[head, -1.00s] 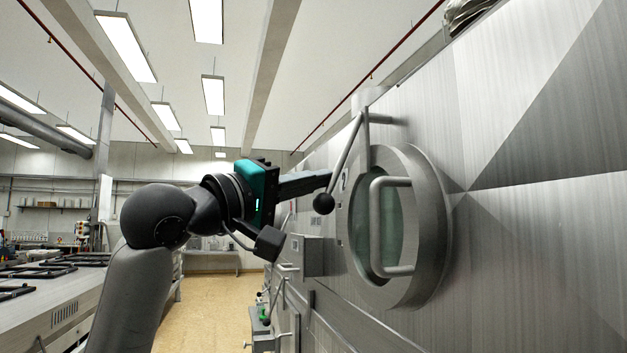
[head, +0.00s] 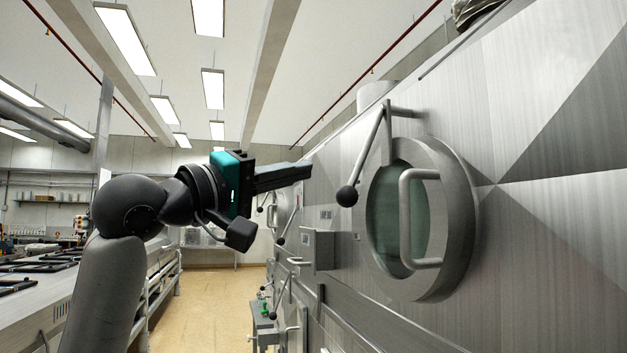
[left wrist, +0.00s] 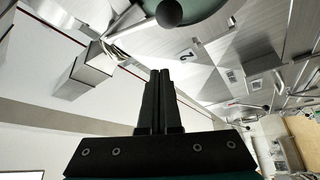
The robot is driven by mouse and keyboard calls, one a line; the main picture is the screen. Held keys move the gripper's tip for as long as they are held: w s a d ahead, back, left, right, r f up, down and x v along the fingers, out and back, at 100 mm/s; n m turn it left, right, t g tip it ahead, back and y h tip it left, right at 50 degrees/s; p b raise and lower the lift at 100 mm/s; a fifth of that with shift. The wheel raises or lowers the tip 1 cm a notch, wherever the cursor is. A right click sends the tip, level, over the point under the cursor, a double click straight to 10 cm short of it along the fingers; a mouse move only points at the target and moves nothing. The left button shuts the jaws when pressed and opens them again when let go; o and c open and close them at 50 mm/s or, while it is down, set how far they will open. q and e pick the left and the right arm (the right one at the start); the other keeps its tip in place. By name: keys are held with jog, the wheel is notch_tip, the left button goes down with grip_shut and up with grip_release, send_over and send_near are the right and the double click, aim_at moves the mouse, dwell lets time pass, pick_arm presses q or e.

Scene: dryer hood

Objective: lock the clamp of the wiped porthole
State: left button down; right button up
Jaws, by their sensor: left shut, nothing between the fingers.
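The round porthole (head: 462,225) is on the metal wall at right in the head view, with a thick steel rim, greenish glass and a bar handle (head: 405,215). Its clamp lever (head: 367,152) hangs from a bracket at the top and slants down-left to a black ball knob (head: 347,196). My left gripper (head: 311,169) is shut and empty, left of the lever and apart from it in the picture. The left wrist view shows the closed fingers (left wrist: 160,74), with the knob (left wrist: 168,13) beyond them at the top edge. My right gripper is out of view.
A grey box (head: 318,250) juts from the wall below left of the porthole. More levers and another porthole (head: 284,208) line the wall farther back. A workbench (head: 45,310) runs along the left. The floor aisle (head: 205,300) between is clear.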

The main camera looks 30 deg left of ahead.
pick_arm(q)
jog(key=s+b, duration=0.1)
jog(key=s, duration=0.3)
jog(key=shift+s+f, duration=0.1)
jog(key=shift+s, duration=0.2)
